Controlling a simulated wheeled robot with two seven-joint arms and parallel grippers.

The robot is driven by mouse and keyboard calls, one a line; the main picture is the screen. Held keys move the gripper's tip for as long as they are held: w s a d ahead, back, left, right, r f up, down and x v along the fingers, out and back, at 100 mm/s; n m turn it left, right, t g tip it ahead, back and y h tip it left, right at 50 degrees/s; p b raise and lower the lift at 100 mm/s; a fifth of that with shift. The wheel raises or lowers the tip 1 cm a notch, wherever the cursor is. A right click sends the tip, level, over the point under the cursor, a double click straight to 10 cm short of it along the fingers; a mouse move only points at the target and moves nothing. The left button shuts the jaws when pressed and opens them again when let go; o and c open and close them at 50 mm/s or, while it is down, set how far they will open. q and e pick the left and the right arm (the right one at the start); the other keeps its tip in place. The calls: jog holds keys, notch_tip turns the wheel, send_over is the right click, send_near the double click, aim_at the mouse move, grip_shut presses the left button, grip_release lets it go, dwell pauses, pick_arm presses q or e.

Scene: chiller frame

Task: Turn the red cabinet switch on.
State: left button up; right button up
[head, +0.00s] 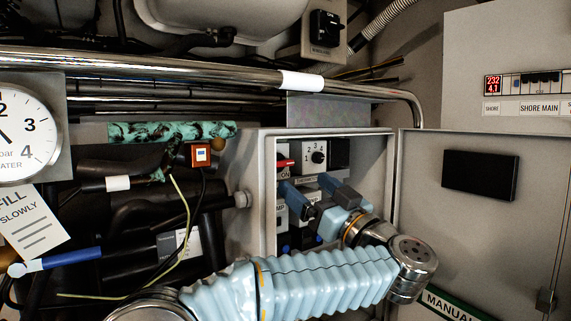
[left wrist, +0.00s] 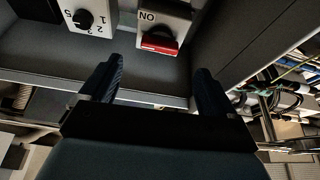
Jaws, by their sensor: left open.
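The red cabinet switch (head: 284,163) shows at the left inside the open grey cabinet (head: 262,200), partly cut off by the cabinet's edge. In the left wrist view the red switch (left wrist: 161,45) sits on a light plate marked ON, which appears upside down. My left gripper (head: 307,183) is at the cabinet's opening, just below the red switch in the head view. Its two dark fingers (left wrist: 158,68) are spread and empty, with the switch beyond and between their tips. I see no contact. My right gripper is not in view.
A numbered rotary knob (head: 318,158) is right of the red switch. The cabinet door (head: 480,225) stands open to the right. A chrome rail (head: 210,69) crosses above. Dark pipes and a round gauge (head: 22,135) fill the left.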

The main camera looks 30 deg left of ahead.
aim_at(283, 166)
pick_arm(q)
jog(key=p+x, duration=0.1)
jog(key=x, duration=0.7)
jog(key=c, duration=1)
jog(key=shift+r+m+t+p, duration=0.2)
jog(key=shift+m+t+p, duration=0.2)
jog(key=shift+m+p, duration=0.1)
jog(key=shift+c, duration=0.3)
jog(key=shift+f, duration=0.15)
jog(key=o, duration=1.1)
jog(key=shift+c, duration=0.2)
